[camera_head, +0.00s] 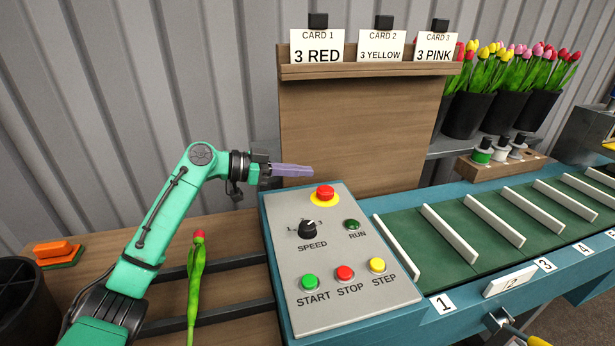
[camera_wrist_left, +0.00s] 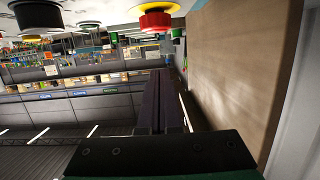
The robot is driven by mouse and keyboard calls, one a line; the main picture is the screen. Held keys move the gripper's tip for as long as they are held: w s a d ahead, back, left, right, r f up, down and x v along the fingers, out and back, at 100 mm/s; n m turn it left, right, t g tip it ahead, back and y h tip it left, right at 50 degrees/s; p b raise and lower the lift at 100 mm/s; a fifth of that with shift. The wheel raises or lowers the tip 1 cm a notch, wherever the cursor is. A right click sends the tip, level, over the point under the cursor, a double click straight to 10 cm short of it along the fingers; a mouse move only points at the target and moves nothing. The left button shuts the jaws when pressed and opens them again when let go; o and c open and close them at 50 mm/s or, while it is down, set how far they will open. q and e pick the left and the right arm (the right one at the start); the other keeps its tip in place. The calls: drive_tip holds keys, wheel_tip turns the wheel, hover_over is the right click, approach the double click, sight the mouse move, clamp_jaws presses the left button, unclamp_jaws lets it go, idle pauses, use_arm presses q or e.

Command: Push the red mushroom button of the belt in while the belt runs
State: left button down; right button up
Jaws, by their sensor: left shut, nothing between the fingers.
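The red mushroom button (camera_head: 324,192) stands on a yellow ring at the top of the grey control panel (camera_head: 340,290). It also shows at the top of the left wrist view (camera_wrist_left: 155,20). My left gripper (camera_head: 311,171) comes in from the left, its purple fingers shut and empty. In the head view the fingertips appear just above and left of the button, apart from it. The fingers (camera_wrist_left: 161,80) show below the button in the wrist view. The green belt (camera_head: 440,235) with white slats runs off to the right. The stills do not show whether it moves.
The panel also has a SPEED knob (camera_head: 308,229), a dark green RUN lamp (camera_head: 352,225), and START, STOP and STEP buttons. A brown card board (camera_head: 360,130) stands behind. A red tulip (camera_head: 195,270) lies left of the panel. Black tulip buckets (camera_head: 468,115) stand behind the belt.

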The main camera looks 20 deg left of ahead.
use_arm(q)
drive_tip(key=b+v, duration=0.1)
drive_tip(key=v, duration=0.5)
drive_tip(key=shift+s+r, duration=0.15)
drive_tip(key=shift+r, duration=0.05)
use_arm(e)
drive_tip(key=shift+d+f, duration=0.45)
drive_tip(key=shift+f, duration=0.4)
use_arm(q)
drive_tip(key=shift+a, duration=0.1)
